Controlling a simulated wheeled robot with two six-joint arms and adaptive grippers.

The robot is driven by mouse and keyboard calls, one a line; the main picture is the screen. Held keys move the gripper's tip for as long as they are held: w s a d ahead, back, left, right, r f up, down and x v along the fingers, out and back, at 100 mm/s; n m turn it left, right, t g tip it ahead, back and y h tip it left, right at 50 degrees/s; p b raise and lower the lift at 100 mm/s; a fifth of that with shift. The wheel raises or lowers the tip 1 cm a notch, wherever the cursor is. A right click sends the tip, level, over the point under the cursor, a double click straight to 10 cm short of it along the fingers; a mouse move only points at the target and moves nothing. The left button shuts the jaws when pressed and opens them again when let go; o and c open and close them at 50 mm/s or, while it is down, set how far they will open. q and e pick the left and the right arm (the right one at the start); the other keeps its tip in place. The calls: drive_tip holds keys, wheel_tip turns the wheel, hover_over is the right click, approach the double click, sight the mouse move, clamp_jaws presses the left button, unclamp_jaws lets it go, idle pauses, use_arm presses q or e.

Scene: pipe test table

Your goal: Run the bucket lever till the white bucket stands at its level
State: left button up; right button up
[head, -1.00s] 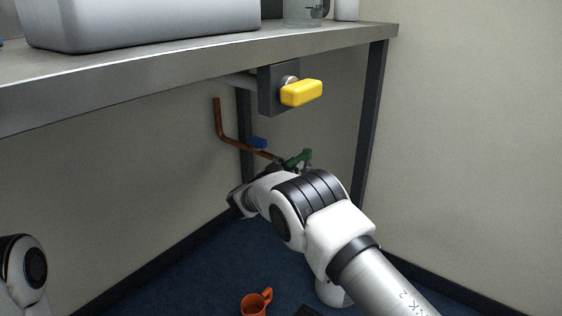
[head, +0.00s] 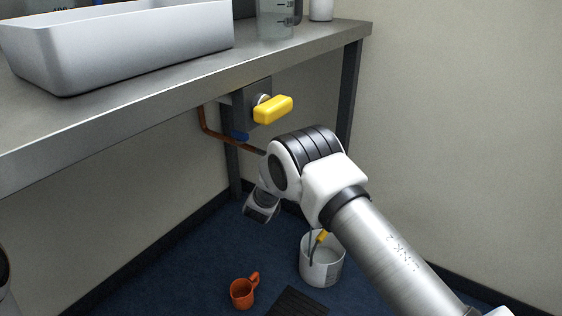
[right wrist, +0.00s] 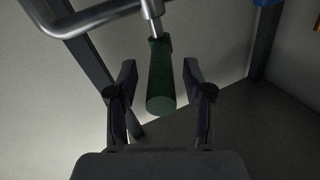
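The white bucket (head: 333,272) stands upright on the floor below the bench, with a yellow grip on its wire handle. Its upper part is partly covered by my right arm, and I cannot make out its fill against a level mark. In the right wrist view, a dark green lever handle (right wrist: 161,80) on a metal stem lies between the fingers of my right gripper (right wrist: 159,78). The fingers are open, with gaps on both sides of the handle. In the head view, this gripper and the green handle are hidden behind my arm. My left gripper is out of view.
A yellow lever (head: 273,109) sits on a grey box under the bench edge (head: 180,77). An orange mug (head: 243,293) and a dark grate (head: 297,303) are on the floor. A white basin (head: 130,52) stands on top.

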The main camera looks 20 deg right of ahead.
drive_tip(key=v, duration=1.2)
idle(6.8)
